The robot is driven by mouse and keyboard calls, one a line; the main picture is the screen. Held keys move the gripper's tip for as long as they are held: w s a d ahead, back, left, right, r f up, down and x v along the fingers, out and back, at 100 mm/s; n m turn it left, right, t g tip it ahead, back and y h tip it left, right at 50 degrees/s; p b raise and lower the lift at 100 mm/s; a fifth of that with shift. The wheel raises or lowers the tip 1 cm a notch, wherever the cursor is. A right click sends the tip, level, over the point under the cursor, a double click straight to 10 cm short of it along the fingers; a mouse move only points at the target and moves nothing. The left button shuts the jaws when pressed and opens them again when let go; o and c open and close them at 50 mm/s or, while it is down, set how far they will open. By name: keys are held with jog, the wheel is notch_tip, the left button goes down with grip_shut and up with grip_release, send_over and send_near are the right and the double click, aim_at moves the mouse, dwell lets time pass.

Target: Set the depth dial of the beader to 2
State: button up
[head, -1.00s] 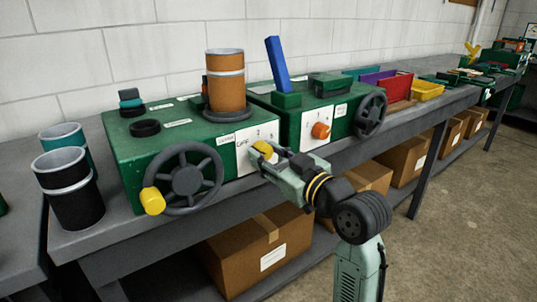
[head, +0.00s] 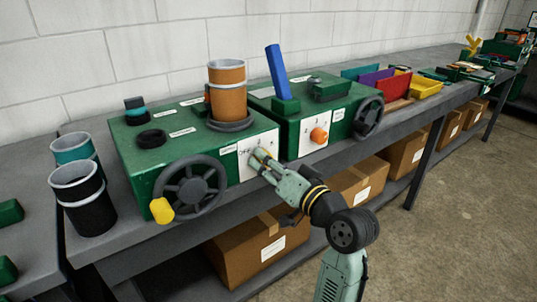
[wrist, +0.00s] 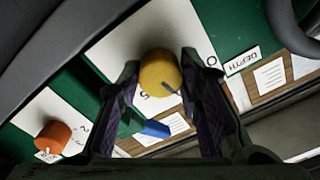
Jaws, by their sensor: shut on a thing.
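The beader (head: 150,180) is a green machine on the bench with a white front panel (head: 245,168). Its yellow depth dial (wrist: 160,73) sits between my gripper's fingers in the wrist view, near a DEPTH label (wrist: 242,61). A dark pointer line on the dial points to the lower right in that view. A 0 shows to the right of the dial and a 5 below it; other marks are hidden or unclear. My gripper (head: 261,160) is shut on the dial; in the head view it largely covers it.
A second green machine (head: 290,125) stands close to the right, with an orange knob (head: 318,136) and blue lever (head: 277,75). The beader's dark handwheel (head: 193,187) with a yellow handle is left of my gripper. Open floor (head: 440,220) lies right of the bench.

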jog(key=shift+m+p, duration=0.75)
jog(key=shift+m, duration=0.25)
jog(key=o, duration=1.2)
jog(key=shift+c, duration=0.2)
jog(key=shift+s+d, duration=0.1)
jog(key=v, duration=1.1)
jog(key=shift+s+d, duration=0.2)
jog(key=shift+s, duration=0.15)
